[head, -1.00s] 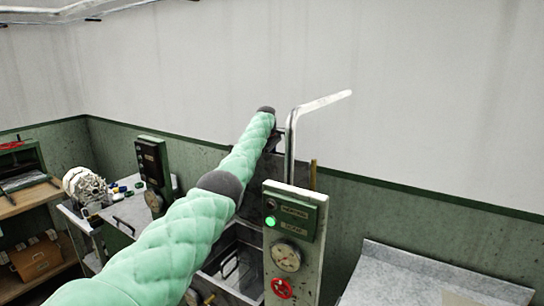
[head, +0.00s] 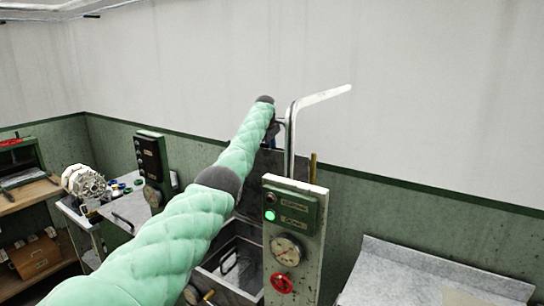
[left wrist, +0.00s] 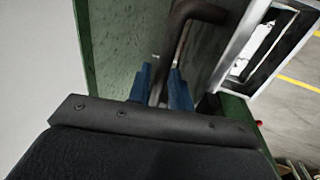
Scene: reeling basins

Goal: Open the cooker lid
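The cooker (head: 232,285) is an open steel basin behind and left of the control post. Its grey lid (head: 300,168) stands raised and steep at the back, partly hidden by my left arm and the post. My left gripper (head: 276,122) is high at the lid's upper edge, mostly hidden in the head view. In the left wrist view the blue fingers (left wrist: 162,88) lie on both sides of a dark bent bar, the lid handle (left wrist: 183,30), and appear closed on it. My right gripper is in neither view.
The control post (head: 296,240) with gauge, green lamp and red valve wheel stands right of my left arm. A bent steel pipe (head: 291,140) rises close to my left gripper. A second control box (head: 152,165) stands left. A grey table (head: 420,275) is at right.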

